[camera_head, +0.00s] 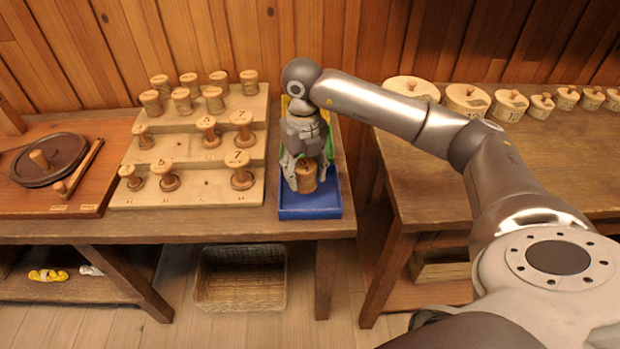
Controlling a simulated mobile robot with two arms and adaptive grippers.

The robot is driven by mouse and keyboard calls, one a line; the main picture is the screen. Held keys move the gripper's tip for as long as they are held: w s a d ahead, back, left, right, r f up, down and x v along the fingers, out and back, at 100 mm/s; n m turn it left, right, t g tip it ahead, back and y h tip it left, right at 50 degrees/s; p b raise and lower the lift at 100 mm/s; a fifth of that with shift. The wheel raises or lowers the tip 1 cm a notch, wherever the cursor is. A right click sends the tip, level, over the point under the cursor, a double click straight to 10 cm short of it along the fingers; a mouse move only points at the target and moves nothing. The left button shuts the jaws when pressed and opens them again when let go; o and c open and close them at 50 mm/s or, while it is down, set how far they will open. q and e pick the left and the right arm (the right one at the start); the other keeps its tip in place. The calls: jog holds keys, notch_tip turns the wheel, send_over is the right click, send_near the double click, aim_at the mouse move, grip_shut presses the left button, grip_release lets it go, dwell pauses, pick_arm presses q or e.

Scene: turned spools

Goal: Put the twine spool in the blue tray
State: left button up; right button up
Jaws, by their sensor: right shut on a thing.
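The blue tray (309,209) lies at the right end of the left table. My right gripper (305,184) reaches down over it, shut on a small tan-brown spool, which I take for the twine spool (306,177). The spool is upright between the fingers, over or inside the blue tray; I cannot tell whether it touches the tray floor. The gripper hides the back part of the tray. My left gripper is not in view.
A stepped wooden rack (190,191) with several numbered spools stands left of the tray. Green and yellow edges show behind my gripper. A dark round disc (62,171) lies far left.

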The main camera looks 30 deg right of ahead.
aim_at(308, 172)
jog(key=shift+w+d+f, duration=0.3)
jog(key=shift+d+f, duration=0.15)
jog(key=shift+f, duration=0.2)
jog(key=shift+w+d+f, duration=0.3)
jog(key=shift+d+f, duration=0.1)
jog(key=shift+f, duration=0.2)
jog(key=f, duration=0.1)
jog(key=f+p, duration=0.1)
jog(key=f, duration=0.1)
jog(key=shift+w+d, duration=0.1)
jog(key=shift+d, duration=0.2)
jog(key=shift+w+f, duration=0.1)
jog(key=shift+f, duration=0.35)
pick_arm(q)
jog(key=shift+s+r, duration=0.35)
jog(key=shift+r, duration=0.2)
pick_arm(e)
jog(key=shift+f, duration=0.1)
jog(key=o, duration=1)
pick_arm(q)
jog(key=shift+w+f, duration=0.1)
